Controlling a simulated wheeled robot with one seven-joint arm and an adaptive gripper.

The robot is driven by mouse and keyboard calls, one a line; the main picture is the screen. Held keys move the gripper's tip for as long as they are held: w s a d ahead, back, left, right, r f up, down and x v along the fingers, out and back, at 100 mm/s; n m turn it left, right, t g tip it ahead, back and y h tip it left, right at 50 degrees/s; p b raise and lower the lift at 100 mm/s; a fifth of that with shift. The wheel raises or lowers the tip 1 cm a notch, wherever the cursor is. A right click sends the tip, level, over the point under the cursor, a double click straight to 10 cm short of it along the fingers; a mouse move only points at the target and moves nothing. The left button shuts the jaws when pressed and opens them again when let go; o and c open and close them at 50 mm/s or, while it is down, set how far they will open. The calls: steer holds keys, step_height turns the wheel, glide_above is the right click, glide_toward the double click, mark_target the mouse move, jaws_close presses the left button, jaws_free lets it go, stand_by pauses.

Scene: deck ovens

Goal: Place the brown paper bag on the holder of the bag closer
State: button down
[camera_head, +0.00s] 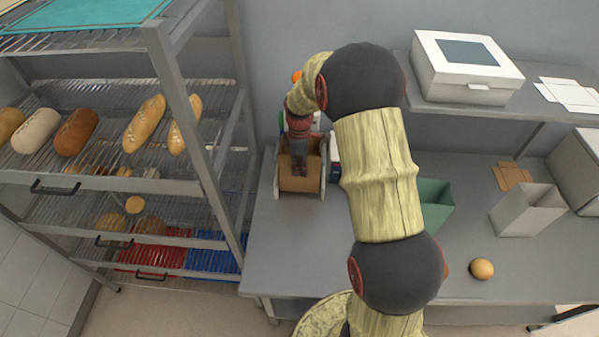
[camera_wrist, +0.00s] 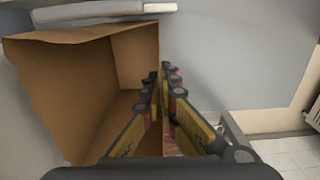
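The brown paper bag (camera_head: 300,183) is at the left end of the grey table in the head view, between the two upright sides of a grey stand (camera_head: 323,172), which looks like the bag closer's holder. I cannot tell whether the bag rests on it. In the wrist view the open bag (camera_wrist: 75,85) fills the left side, its mouth facing the camera. My gripper (camera_head: 300,165) is over the bag. In the wrist view my gripper (camera_wrist: 160,80) has its fingertips close together on the bag's right wall, one finger on each side. My arm hides part of the stand.
A bread rack (camera_head: 205,165) stands close on the left. On the table (camera_head: 390,280) are a green container (camera_head: 436,200), a grey-white open box (camera_head: 528,212), brown flat pieces (camera_head: 511,176) and a bun (camera_head: 482,268). A white box (camera_head: 465,68) sits on the shelf above.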

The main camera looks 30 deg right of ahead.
steer(key=shift+w+d+f, duration=0.1)
steer(key=shift+w+f, duration=0.1)
steer(key=shift+f, duration=0.75)
steer(key=shift+f, duration=0.2)
steer(key=c, duration=2)
jaws_free()
steer(key=shift+c, duration=0.2)
